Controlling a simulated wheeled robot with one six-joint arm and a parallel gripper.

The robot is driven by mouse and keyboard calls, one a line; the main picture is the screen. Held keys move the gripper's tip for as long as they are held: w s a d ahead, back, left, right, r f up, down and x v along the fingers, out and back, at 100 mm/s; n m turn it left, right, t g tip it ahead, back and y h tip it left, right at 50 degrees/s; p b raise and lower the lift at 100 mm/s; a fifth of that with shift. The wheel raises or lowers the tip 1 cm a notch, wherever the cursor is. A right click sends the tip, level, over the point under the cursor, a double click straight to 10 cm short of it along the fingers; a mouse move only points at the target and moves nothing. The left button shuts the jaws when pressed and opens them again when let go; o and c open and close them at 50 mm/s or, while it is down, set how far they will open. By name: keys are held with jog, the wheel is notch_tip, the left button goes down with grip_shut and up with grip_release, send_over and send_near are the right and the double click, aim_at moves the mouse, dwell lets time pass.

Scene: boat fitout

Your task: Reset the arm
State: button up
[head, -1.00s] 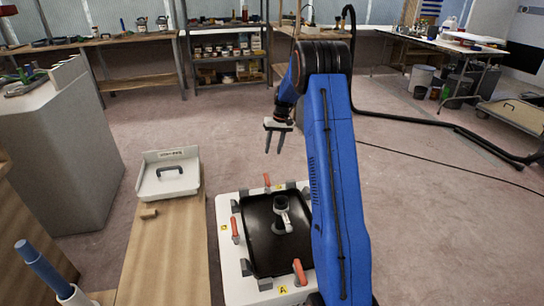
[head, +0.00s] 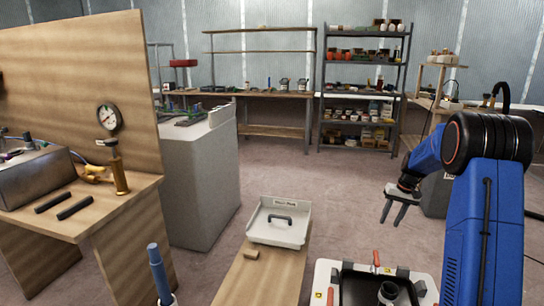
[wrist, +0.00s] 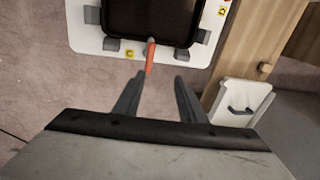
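My blue arm stands at the right of the head view. My gripper (head: 396,208) hangs beyond the white fixture, in the air, its two dark fingers pointing down. In the wrist view the fingers (wrist: 158,82) are spread apart with nothing between them. The white fixture (head: 321,285) holds a black panel (head: 352,290) and has red-handled clamps, one of them a red handle (wrist: 150,56) seen beyond the fingertips. A grey and white fitting (head: 387,288) stands on the panel. The fixture's near part is cut off in the head view.
A white tray (head: 262,232) with a dark handle sits on a wooden bench (head: 268,278), near a small wooden block (head: 251,253). At left are a grey cabinet (head: 205,185) and a wooden bench with a brass gauge pump (head: 117,170). Shelving (head: 322,90) lines the back. Open floor lies between.

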jog(key=s+a+r+n+t+h, duration=0.1)
jog(key=s+a+r, duration=0.75)
jog(key=s, duration=0.35)
jog(key=s+a+r+n+t, duration=0.1)
jog(key=s+a+r, duration=0.75)
jog(key=s, duration=0.35)
jog(key=s+a+f+t, duration=0.1)
jog(key=s+a, duration=0.2)
jog(key=s, duration=1)
jog(key=s+a+f+t, duration=0.1)
jog(key=s+a, duration=0.1)
jog(key=s, duration=1)
jog(key=shift+s+a+f+n+h, duration=0.35)
jog(key=shift+a+n+h, duration=0.05)
